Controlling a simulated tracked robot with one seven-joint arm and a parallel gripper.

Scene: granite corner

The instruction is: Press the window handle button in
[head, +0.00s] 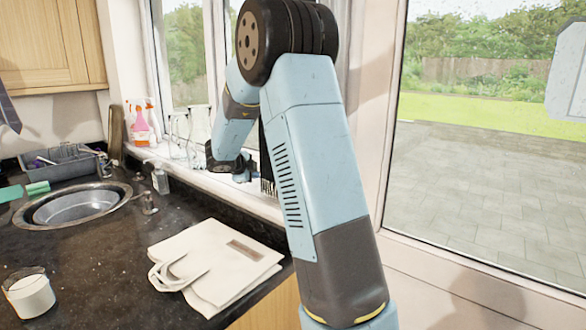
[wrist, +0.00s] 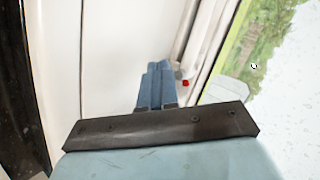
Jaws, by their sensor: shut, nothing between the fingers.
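A small red button (wrist: 185,83) shows in the wrist view, low on the white window frame beside the glass. The handle around it is pale and hard to make out against the frame. My gripper (wrist: 157,66) is shut and empty, its blue fingers pointing toward the white frame. The button lies just right of the fingers in the picture; contact is not visible. In the head view my gripper (head: 243,168) is low by the sill, partly hidden by my arm, and the button is not visible.
Glasses (head: 188,132) and spray bottles (head: 142,122) stand on the sill, left of my gripper. A folded cloth bag (head: 215,262), a sink (head: 75,205) and a glass of white liquid (head: 30,294) are on the dark worktop. A large window pane (head: 480,170) is at right.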

